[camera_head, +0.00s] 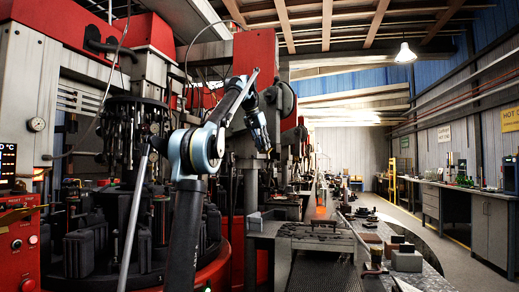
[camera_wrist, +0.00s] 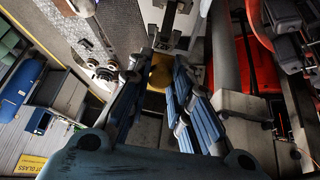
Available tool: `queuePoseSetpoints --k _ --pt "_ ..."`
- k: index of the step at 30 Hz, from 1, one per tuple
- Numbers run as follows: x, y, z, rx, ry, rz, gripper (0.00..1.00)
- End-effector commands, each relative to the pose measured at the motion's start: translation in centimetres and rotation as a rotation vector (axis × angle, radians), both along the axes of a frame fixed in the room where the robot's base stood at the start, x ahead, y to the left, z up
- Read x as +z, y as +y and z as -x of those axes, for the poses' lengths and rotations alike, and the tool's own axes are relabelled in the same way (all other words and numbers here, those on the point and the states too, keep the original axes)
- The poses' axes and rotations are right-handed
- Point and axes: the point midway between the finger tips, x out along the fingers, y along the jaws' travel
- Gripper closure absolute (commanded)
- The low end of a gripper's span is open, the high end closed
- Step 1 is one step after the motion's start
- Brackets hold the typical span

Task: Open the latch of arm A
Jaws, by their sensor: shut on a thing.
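My gripper (camera_head: 260,132) hangs from my raised arm in the head view, in front of a red and grey machine part (camera_head: 255,70). In the wrist view, its two blue-padded fingers (camera_wrist: 165,62) reach up the picture and close in around a dark metal piece (camera_wrist: 169,18) at their tips. Whether this piece is the latch of arm A, I cannot tell. A round yellowish part (camera_wrist: 160,76) shows between the fingers. In the head view the fingertips are too small and dark to show their contact. No marking for arm A is legible.
A rotary machine (camera_head: 120,200) with several dark moulds stands at the left on a red base (camera_head: 210,272). A metal workbench (camera_head: 262,226) lies right of my arm. Grey cabinets (camera_head: 490,222) line the right wall, with open floor before them. A thick grey pipe (camera_wrist: 222,45) runs right of the fingers.

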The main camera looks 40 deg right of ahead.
Motion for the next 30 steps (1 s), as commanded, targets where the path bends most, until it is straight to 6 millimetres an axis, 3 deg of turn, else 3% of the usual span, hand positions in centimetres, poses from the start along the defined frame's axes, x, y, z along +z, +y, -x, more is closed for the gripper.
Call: queuePoseSetpoints --k 30 --pt "0.43 -0.58 -0.15 -0.002 0.034 -0.096 1.0"
